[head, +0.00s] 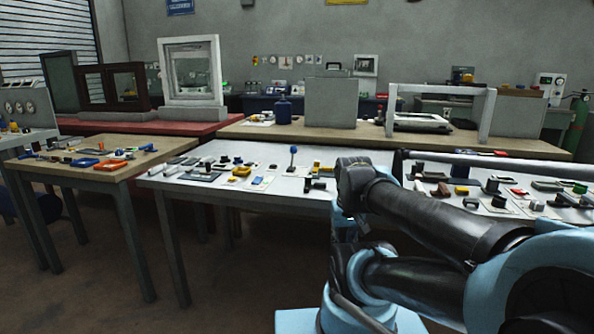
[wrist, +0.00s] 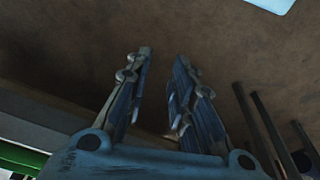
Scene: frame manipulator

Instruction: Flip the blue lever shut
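An upright lever with a blue knob (head: 293,150) stands near the back edge of the white table, left of my arm. Other small blue handles lie on the wooden table at the left, including one blue piece (head: 148,148) near its back edge. I cannot tell for sure which one is the task's lever. In the wrist view my gripper (wrist: 163,56) has its two fingers apart with nothing between them, over brown floor. No lever shows in that view. In the head view my gripper cannot be made out; my arm links hide part of the white table.
The white table (head: 215,198) holds many small parts and fixtures. The wooden table (head: 70,172) at the left holds blue and orange parts. Behind stand a red bench (head: 140,127) with window frames and a long bench (head: 250,131). Floor is free at the front left.

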